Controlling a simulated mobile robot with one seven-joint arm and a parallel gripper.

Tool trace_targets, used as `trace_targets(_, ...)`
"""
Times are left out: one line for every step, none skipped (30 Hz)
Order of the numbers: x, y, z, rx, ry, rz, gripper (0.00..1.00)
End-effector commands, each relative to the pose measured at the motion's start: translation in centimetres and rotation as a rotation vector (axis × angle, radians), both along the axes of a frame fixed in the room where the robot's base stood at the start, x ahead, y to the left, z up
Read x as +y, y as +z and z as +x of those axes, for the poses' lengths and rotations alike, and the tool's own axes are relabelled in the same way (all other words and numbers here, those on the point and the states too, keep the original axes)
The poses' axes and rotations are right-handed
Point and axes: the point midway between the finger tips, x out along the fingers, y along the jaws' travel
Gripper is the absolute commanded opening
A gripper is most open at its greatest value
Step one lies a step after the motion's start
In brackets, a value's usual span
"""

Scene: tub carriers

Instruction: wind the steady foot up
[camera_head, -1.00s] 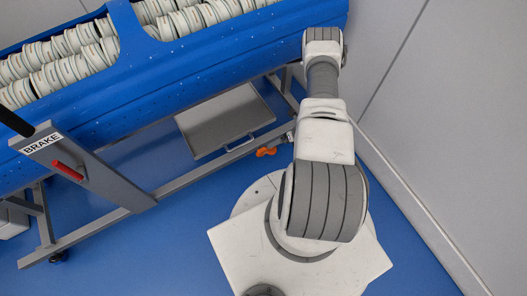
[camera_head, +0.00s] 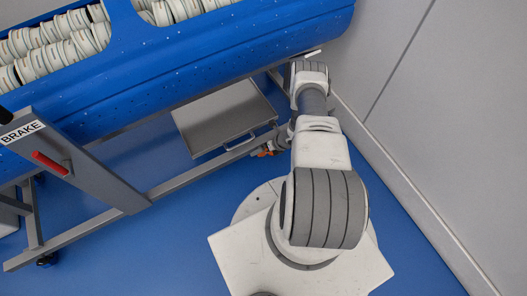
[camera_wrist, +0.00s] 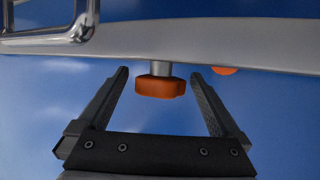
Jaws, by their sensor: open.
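The steady foot shows in the wrist view as an orange knob (camera_wrist: 160,88) on a short grey stem below a grey rail. My gripper (camera_wrist: 160,76) is open, with one finger on each side of the knob and visible gaps between. I cannot tell how deep the knob sits between the fingertips. In the head view the orange part (camera_head: 262,153) shows by the lower rail of the blue carrier (camera_head: 215,65), partly hidden by my wrist. The floor end of the foot is hidden.
A grey tray (camera_head: 222,115) with a wire handle sits beside the foot; a chrome loop (camera_wrist: 75,30) shows at upper left in the wrist view. Another orange piece (camera_wrist: 224,70) lies behind the rail. A wall (camera_head: 430,110) stands close on the right. A red brake lever (camera_head: 50,163) is at left.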

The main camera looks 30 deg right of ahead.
Motion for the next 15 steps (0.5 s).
trace_targets(0.01,0.02,0.0,0.0,0.0,0.0,1.0)
trace_targets(0.01,0.03,0.0,0.0,0.0,0.0,1.0)
trace_targets(0.0,0.03,0.0,0.0,0.0,0.0,1.0)
trace_targets(0.0,0.03,0.0,0.0,0.0,0.0,1.0)
trace_targets(-0.01,0.04,-0.01,0.0,0.0,0.0,0.98)
trace_targets(-0.01,0.04,-0.01,0.0,0.0,0.0,0.91)
trace_targets(-0.02,0.04,-0.01,0.0,0.0,0.0,0.86)
trace_targets(-0.01,0.03,-0.01,0.0,0.0,0.0,0.8)
trace_targets(-0.02,0.04,-0.02,0.0,0.0,0.0,0.73)
trace_targets(-0.02,0.04,-0.02,0.0,0.0,0.0,0.68)
trace_targets(-0.02,0.04,-0.02,0.0,0.0,0.0,0.62)
trace_targets(-0.03,0.04,-0.02,0.0,0.0,0.0,0.55)
trace_targets(-0.03,0.04,-0.02,0.0,0.0,0.0,0.5)
trace_targets(-0.03,0.04,-0.02,0.0,0.0,0.0,0.44)
trace_targets(-0.03,0.04,-0.02,0.0,0.0,0.0,0.37)
